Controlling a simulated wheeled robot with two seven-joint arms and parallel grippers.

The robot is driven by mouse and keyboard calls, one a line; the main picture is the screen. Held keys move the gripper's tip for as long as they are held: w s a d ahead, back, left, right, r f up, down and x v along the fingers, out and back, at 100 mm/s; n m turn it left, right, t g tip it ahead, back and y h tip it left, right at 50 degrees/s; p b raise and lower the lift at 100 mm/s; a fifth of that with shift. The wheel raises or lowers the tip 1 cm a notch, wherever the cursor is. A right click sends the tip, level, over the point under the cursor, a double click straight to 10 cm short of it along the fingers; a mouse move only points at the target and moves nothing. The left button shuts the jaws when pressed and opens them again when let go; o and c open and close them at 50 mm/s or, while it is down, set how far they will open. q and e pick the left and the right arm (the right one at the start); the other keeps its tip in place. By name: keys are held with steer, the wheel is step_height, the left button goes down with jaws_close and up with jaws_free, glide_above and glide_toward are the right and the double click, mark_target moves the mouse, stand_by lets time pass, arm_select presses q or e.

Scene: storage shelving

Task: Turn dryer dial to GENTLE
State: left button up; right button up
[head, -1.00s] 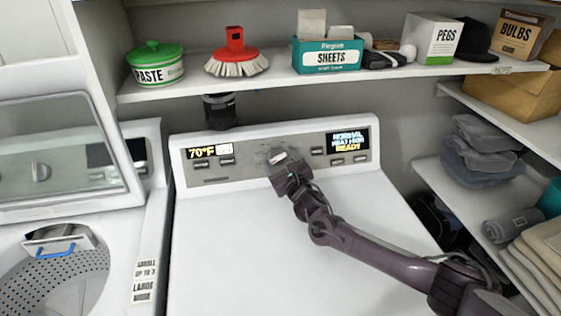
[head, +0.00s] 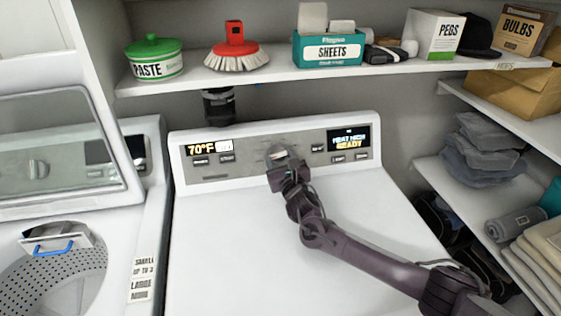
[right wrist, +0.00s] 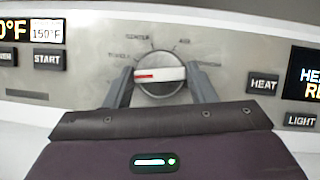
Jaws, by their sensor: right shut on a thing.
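The dryer dial (right wrist: 160,66) is a dark round knob with a pale grip bar in the right wrist view. The bar lies nearly level, with a red mark at its left end. My right gripper (right wrist: 160,82) is shut on the dial, one finger on each side. Small labels ring the dial; an upper-left one (right wrist: 138,37) looks like GENTLE but is blurred, and AIR is at upper right. In the head view my right gripper (head: 284,162) mostly hides the dial. The dryer display (head: 349,139) reads HEAT HIGH, READY, with a tiny unreadable top line. My left gripper is out of view.
START (right wrist: 47,60) and HEAT (right wrist: 263,84) buttons flank the dial. The white dryer top (head: 230,230) is clear apart from my right arm. A shelf (head: 270,80) with boxes and a brush hangs above. The washer's lid (head: 60,140) stands open at left.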

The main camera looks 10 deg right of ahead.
steer(key=m, duration=0.1)
steer(key=m+h, duration=0.1)
steer(key=m, duration=0.1)
steer(key=m+h+b, duration=0.1)
steer(key=m, duration=0.1)
steer(key=shift+a+f, duration=0.15)
steer(key=shift+a, duration=0.1)
steer(key=m+h, duration=0.3)
steer(key=m, duration=0.1)
steer(key=shift+a+m+g, duration=0.1)
steer(key=shift+m+g, duration=0.3)
steer(key=m, duration=0.1)
steer(key=m+g+h+p, duration=0.1)
steer(key=m, duration=0.2)
steer(key=shift+a+r+m+h, duration=0.1)
steer(key=shift+r+m+h, duration=0.2)
steer(key=shift+h, duration=0.1)
steer(key=shift+w+m+g+h+p, duration=0.1)
steer(key=shift+m+g+h+p, duration=0.15)
steer(key=shift+m+g+p, duration=0.65)
steer(key=shift+m+g+h+p, duration=0.15)
steer(key=shift+m+g+h, duration=0.1)
steer(key=shift+m, duration=1.25)
steer(key=o, duration=0.9)
steer(key=shift+o, duration=0.2)
